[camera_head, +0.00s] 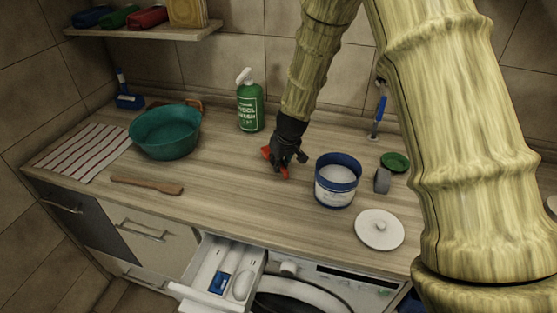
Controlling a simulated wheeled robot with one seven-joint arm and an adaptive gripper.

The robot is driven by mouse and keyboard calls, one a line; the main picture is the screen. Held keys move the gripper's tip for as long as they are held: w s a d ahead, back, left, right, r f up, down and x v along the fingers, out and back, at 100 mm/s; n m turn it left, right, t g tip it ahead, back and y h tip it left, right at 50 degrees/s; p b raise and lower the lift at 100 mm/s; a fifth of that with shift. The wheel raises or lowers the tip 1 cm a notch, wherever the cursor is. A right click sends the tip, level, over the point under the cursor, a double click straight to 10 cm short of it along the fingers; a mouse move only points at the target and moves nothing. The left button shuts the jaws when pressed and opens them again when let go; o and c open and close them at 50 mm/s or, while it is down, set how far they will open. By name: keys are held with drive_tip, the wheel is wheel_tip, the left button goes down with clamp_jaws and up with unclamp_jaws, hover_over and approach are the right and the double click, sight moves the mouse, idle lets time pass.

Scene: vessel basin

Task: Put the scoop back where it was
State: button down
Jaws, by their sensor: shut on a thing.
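My gripper (287,158) is above the middle of the wooden counter, left of the tub, and points down. It is shut on a small red thing (284,172), which looks like the scoop. Parts of the red thing show on both sides of the fingers, and the rest is hidden by them. I cannot tell whether it touches the counter. An open white tub (335,196) with a blue rim and white powder inside stands just right of my gripper. Its round white lid (379,230) lies on the counter in front of it.
A grey block (382,181) and a green dish (395,162) are right of the tub. A green spray bottle (250,108) stands behind, with a teal basin (165,133) and wooden spatula (147,185) left. A detergent drawer (203,282) is open below. The counter's middle front is clear.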

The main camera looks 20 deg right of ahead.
drive_tip(key=shift+f, duration=0.25)
drive_tip(key=c, duration=1.5)
unclamp_jaws()
drive_tip(key=shift+o, duration=0.2)
drive_tip(key=shift+s+r, duration=0.1)
drive_tip(key=shift+r, duration=0.55)
drive_tip(key=b+v, duration=0.2)
drive_tip(key=v, duration=0.9)
